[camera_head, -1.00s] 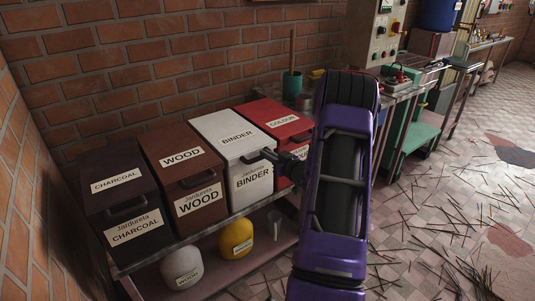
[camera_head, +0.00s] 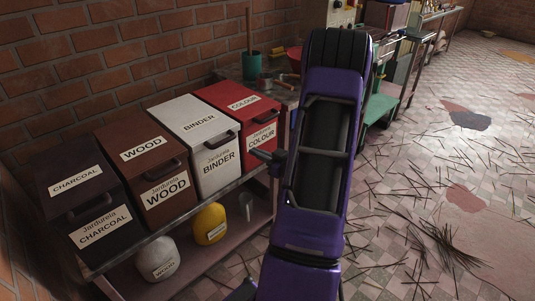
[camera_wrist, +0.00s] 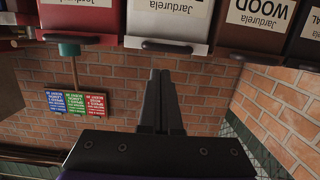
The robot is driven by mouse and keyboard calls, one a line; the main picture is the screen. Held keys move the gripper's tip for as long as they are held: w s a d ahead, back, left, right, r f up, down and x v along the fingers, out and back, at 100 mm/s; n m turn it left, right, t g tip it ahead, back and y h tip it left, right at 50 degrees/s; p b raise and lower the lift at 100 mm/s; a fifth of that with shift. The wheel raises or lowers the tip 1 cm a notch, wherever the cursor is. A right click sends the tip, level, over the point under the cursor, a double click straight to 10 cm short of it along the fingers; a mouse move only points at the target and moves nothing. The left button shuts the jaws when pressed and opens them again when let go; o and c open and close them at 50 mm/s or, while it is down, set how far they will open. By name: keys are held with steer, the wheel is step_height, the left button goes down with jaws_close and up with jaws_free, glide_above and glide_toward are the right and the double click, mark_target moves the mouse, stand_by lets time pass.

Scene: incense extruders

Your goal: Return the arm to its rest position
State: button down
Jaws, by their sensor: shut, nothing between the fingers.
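My arm, purple and black, stands up in the middle of the head view, in front of the bench. My gripper (camera_wrist: 161,80) shows in the wrist view with its two dark fingers together and nothing between them. In the head view a small dark part sticks out left of my arm beside the bins, and I cannot tell whether it is the gripper's tip. The wrist picture is upside down, with the white binder bin (camera_wrist: 168,22) and the red colour bin (camera_wrist: 85,18) along its top edge. The fingers appear apart from the bins.
A bench holds the charcoal bin (camera_head: 84,217), wood bin (camera_head: 150,180), binder bin (camera_head: 205,150) and colour bin (camera_head: 245,115). White (camera_head: 157,260) and yellow (camera_head: 209,224) round containers sit on its lower shelf. Dark sticks (camera_head: 440,245) litter the floor at right. A brick wall (camera_head: 130,50) stands behind.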

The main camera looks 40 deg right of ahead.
steer(key=shift+s+r, duration=0.3)
steer(key=shift+s, duration=0.45)
steer(key=shift+s+r, duration=0.25)
steer(key=shift+s, duration=0.45)
steer(key=shift+s+r, duration=0.3)
steer(key=shift+s, duration=0.45)
